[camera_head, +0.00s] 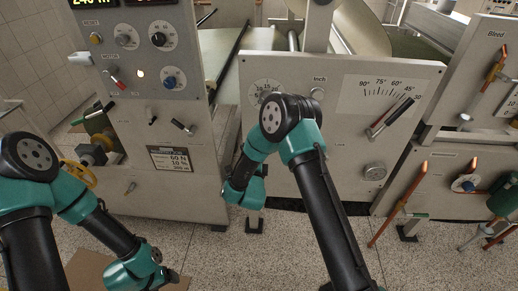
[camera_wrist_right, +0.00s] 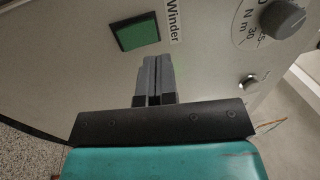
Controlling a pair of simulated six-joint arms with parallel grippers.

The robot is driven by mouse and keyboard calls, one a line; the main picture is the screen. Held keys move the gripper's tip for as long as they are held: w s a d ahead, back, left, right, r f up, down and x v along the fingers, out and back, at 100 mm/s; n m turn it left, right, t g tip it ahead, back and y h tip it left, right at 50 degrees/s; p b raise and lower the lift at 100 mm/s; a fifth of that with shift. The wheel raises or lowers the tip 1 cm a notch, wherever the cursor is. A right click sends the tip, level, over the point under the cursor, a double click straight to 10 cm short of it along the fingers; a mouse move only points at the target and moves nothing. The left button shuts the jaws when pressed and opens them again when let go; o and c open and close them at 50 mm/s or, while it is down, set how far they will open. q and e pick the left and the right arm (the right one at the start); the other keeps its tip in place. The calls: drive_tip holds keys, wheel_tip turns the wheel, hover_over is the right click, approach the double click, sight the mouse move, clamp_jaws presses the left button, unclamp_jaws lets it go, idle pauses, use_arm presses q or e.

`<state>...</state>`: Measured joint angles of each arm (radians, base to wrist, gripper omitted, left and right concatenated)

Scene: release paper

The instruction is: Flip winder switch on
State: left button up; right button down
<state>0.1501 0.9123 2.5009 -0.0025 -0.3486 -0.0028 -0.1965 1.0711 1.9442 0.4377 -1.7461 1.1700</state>
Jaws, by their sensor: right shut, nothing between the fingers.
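The winder switch (camera_wrist_right: 138,33) shows in the right wrist view as a green square in a dark frame, beside the label "Winder" on the grey panel. My right gripper (camera_wrist_right: 155,62) is shut and empty, its fingertips just below and slightly right of the switch in that view. I cannot tell whether they touch the panel. In the head view my right arm covers the switch area, and the right fingers are hidden. My left arm hangs low at the left, its wrist end (camera_head: 150,270) near the bottom edge; its fingers are too unclear to read.
A dark knob (camera_wrist_right: 282,18) on a round N m dial and a small silver knob (camera_wrist_right: 250,83) stand out near the right gripper. A control panel (camera_head: 155,50) with knobs and levers is at the left. A scale with a pointer lever (camera_head: 390,118) is at the right.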

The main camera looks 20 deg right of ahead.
drive_tip(key=r+v, duration=0.1)
drive_tip(key=v, duration=0.6)
drive_tip(key=shift+r, duration=0.4)
drive_tip(key=s+d+f+n+g+y, duration=0.25)
drive_tip(key=f+n+g, duration=0.2)
drive_tip(key=f, duration=0.25)
drive_tip(key=s+d+f+n+g+y, duration=0.2)
drive_tip(key=s+f+n+g+y, duration=0.2)
drive_tip(key=f+n, duration=0.25)
drive_tip(key=s+d+f+n+g+y, duration=0.1)
drive_tip(key=s+f+n+g+y, duration=0.1)
drive_tip(key=s, duration=0.7)
drive_tip(key=s+d+f+n+g+y, duration=0.1)
drive_tip(key=s+f+n+g+y, duration=0.1)
drive_tip(key=s+f+n+g, duration=0.2)
drive_tip(key=s+n+g, duration=0.3)
drive_tip(key=s, duration=0.3)
drive_tip(key=shift+d+g, duration=0.35)
